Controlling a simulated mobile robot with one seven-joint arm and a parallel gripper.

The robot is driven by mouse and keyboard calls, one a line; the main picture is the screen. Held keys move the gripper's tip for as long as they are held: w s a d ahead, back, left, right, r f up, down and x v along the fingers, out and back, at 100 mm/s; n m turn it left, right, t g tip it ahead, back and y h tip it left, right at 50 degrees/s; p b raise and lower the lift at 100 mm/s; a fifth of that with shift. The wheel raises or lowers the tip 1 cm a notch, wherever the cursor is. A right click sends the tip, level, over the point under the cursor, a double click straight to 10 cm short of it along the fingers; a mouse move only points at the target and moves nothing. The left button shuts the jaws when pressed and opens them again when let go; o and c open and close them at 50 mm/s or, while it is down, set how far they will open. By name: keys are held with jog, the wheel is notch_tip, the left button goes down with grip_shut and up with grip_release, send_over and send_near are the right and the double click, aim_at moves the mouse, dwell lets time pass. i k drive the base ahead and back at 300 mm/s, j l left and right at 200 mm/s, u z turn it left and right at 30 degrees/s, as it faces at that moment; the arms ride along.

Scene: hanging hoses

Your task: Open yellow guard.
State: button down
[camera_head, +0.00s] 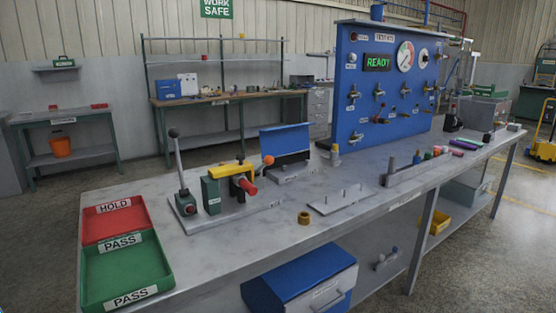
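A yellow guard (228,171) lies roughly level across the top of a small green fixture (211,194) on the grey bench, left of centre. A red handle (247,186) sticks out below the guard's right end. A lever (180,165) with a dark ball knob stands upright just left of the fixture. An orange ball knob (268,160) shows just behind and right of the guard. What lies under the guard is mostly hidden. My gripper is not in view.
A blue open-lidded box (284,138) stands behind the fixture. A tall blue READY panel (350,98) stands at the back. A brass ring (304,218) lies near the front edge.

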aim_at(242, 167)
jog(key=i+l, duration=0.25)
jog(key=i, duration=0.2)
jog(key=i+l, duration=0.25)
jog(key=i, duration=0.25)
